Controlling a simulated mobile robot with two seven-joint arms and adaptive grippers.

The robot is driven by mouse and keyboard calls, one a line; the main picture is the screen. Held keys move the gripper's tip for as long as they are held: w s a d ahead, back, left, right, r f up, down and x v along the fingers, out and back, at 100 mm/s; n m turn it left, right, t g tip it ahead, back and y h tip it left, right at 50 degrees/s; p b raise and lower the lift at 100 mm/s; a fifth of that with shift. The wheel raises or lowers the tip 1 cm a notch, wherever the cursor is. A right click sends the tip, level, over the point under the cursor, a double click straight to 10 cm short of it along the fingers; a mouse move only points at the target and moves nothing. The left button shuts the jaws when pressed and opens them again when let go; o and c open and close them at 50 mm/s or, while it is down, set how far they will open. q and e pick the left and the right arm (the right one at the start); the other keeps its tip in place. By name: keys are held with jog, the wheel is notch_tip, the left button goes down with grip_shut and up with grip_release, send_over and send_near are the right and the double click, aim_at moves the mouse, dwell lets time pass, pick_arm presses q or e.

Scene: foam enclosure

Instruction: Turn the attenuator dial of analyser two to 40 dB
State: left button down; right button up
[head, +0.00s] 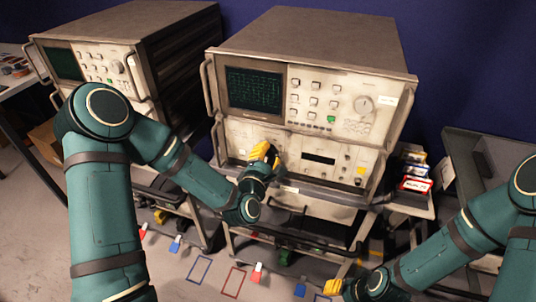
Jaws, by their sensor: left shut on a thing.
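The analyser in the middle (310,45) is a beige two-unit instrument with a lit green screen (254,89) and rows of buttons. My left gripper (268,157) reaches the left part of its lower panel, its yellow fingers shut on a dark knob there. I take this knob to be the attenuator dial; the fingers hide most of it, and its scale and setting cannot be read. My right gripper (334,288) is low at the bottom, apart from the analyser; its jaw opening is too small to tell.
A second analyser (85,65) stands at the left, partly behind my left arm. Each stands on a cart. Small coloured boxes (415,170) sit right of the middle analyser, by a grey bin (480,160). Coloured outlines and tags (233,282) show below.

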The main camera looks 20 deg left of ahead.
pick_arm(q)
jog(key=m, duration=0.4)
jog(key=shift+d+m, duration=0.1)
jog(key=shift+m, duration=0.2)
jog(key=m, duration=1.1)
jog(key=shift+f, duration=0.1)
jog(key=m, duration=0.4)
jog(key=shift+f+m, duration=0.1)
jog(key=shift+m, duration=0.2)
jog(key=c, duration=0.6)
grip_release()
